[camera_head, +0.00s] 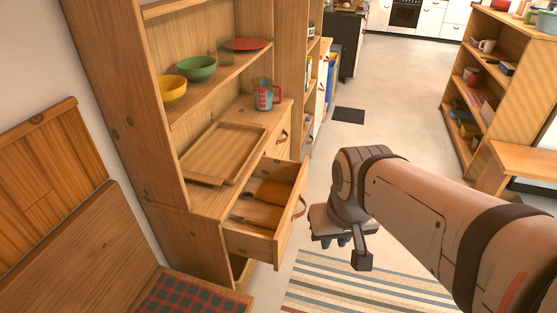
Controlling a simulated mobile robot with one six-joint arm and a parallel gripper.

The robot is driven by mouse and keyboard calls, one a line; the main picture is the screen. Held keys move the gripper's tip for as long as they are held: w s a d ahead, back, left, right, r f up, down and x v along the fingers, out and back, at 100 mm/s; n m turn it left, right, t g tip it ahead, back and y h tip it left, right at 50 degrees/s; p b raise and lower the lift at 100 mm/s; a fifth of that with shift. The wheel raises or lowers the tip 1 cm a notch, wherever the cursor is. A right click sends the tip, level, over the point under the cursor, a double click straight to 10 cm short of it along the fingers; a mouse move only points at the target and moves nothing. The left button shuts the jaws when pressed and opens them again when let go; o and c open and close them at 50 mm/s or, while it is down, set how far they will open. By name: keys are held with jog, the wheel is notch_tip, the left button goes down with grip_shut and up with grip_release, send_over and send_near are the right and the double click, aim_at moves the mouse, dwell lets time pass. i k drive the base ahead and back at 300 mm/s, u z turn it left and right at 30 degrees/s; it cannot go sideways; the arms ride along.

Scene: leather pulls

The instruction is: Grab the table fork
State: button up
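An open drawer (250,241) sticks out of the wooden cabinet. A thin, dark, fork-like utensil (241,218) seems to lie in its near left part; it is too small to tell for sure that it is the table fork. My gripper (345,245) hangs to the right of the drawer, apart from it and over the floor. Its dark finger parts point downward. The angle and my own wrist hide the gap between the fingers, and I see nothing held.
The drawer front has a leather pull (299,208). A wooden tray (216,150) and a measuring cup (264,97) stand on the counter above. Bowls sit on the shelf.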

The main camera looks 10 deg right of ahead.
aim_at(240, 220)
jog(key=z, duration=0.8)
jog(key=i, duration=0.9)
jog(key=u, duration=1.8)
